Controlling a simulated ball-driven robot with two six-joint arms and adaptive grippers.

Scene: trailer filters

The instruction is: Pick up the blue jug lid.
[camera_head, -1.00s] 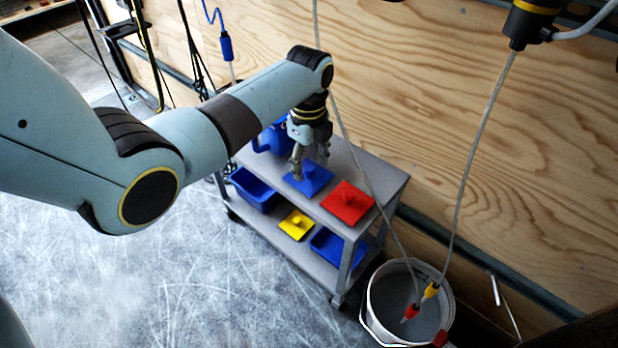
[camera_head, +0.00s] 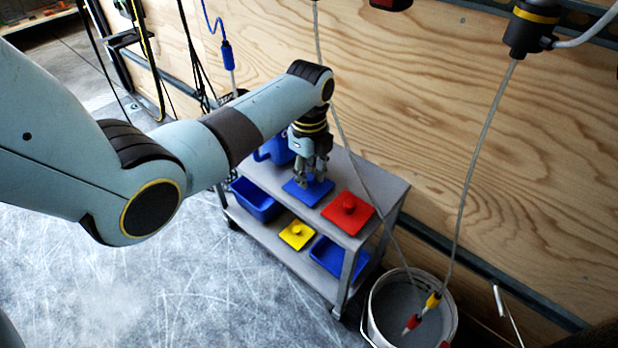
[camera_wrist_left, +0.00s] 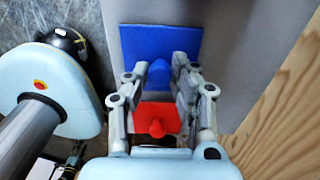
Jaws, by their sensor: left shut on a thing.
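The blue jug lid (camera_head: 297,193) is a flat square with a knob, at the top shelf of a grey cart. My left gripper (camera_head: 314,178) points down over it, with its fingers shut on the knob. In the left wrist view, the blue lid (camera_wrist_left: 150,40) shows beyond the fingertips and its knob (camera_wrist_left: 159,76) sits between the fingers of my left gripper (camera_wrist_left: 156,82). The fingers partly hide the lid in the head view. I cannot tell whether it touches the shelf. My right gripper is not in view.
A red lid (camera_head: 347,212) lies beside the blue one on the cart (camera_head: 372,183); a blue jug (camera_head: 272,150) stands behind. The lower shelf has a yellow lid (camera_head: 297,235) and blue bins (camera_head: 254,199). A white bucket (camera_head: 410,305) and hanging hoses are at right, by a plywood wall.

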